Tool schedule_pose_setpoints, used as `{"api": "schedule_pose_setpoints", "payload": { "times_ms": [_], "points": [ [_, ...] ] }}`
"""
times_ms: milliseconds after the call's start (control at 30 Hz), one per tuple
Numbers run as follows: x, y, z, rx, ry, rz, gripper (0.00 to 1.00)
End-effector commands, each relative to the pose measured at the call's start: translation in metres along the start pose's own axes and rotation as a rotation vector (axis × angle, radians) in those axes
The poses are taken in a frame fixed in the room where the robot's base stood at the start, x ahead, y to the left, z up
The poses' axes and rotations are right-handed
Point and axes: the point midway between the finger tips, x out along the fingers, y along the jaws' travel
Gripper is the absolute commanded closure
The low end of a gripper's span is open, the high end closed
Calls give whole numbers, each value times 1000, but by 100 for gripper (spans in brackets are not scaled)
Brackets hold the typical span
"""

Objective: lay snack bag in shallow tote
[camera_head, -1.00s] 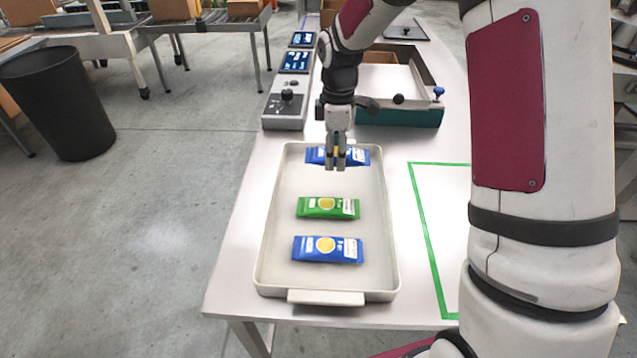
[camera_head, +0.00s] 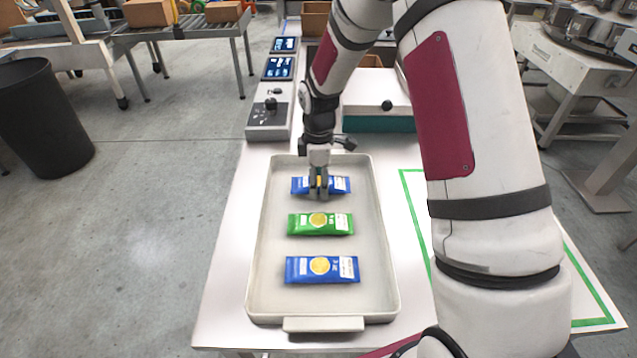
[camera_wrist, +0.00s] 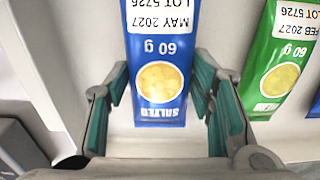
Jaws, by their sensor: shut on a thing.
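The shallow tote (camera_head: 290,302) is a long off-white tray with a handle on its near end, lying on the bench. Three snack bags lie in a column in it: a near blue bag (camera_head: 296,271), a middle green bag (camera_head: 320,225) and a far blue bag (camera_head: 341,185). My gripper (camera_head: 319,191) points down at the far blue bag and is shut on it. In the wrist view the blue bag (camera_wrist: 160,75) sits between the finger pads of my gripper (camera_wrist: 165,80), low at the tote floor. The green bag (camera_wrist: 280,70) is to its right there.
A control box with screens (camera_head: 270,112) stands behind the tote at left. A teal and white weigher (camera_head: 375,112) stands behind at right. A green taped outline (camera_head: 415,220) marks the bench to the right, partly hidden by my arm. A black bin (camera_head: 42,120) stands on the floor.

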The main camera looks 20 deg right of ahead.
Motion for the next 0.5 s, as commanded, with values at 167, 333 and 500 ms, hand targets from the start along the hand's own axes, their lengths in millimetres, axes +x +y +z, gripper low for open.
{"api": "schedule_pose_setpoints", "payload": {
  "times_ms": [167, 333, 500],
  "points": [
    [8, 0, 0, 0, 1, 1, 79],
    [8, 0, 0, 0, 1, 1, 79],
    [11, 0, 0, 0, 0, 1, 35]
  ]
}}
